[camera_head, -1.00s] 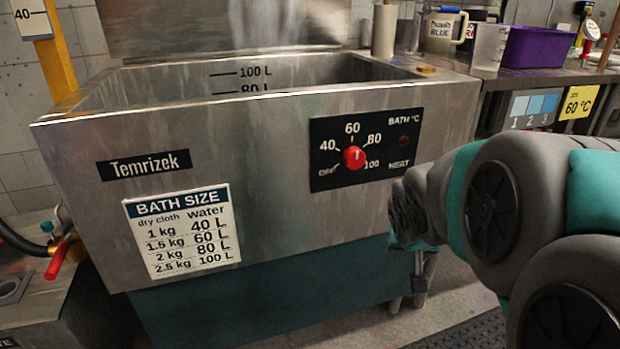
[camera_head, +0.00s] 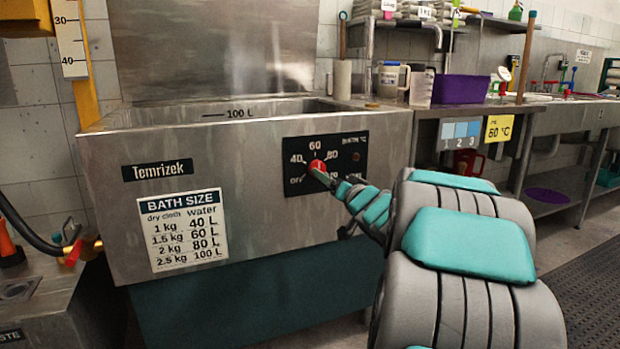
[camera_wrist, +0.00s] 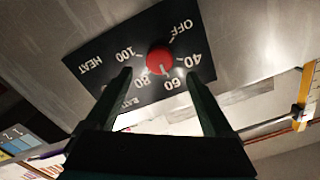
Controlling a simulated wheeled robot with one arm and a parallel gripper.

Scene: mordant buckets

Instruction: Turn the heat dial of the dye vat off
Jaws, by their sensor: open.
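The red round heat dial (camera_head: 317,167) sits on a black panel (camera_head: 292,182) on the front of the steel dye vat (camera_head: 235,150). In the wrist view the dial (camera_wrist: 158,60) shows a white mark pointing roughly at 60; OFF is on the same panel. My gripper (camera_head: 332,180) is at the panel, just right of and below the dial in the head view. In the wrist view its open jaws (camera_wrist: 158,76) are at either side of the dial's line, with the dial centred at or just beyond the tips. I cannot tell whether they touch it. My arm hides the panel's lower right.
A counter (camera_head: 440,110) with a purple bin (camera_head: 462,89) and jugs stands right of the vat. A hose and red-handled valve (camera_head: 75,250) are at the left. A dark floor mat (camera_head: 590,270) lies at the right.

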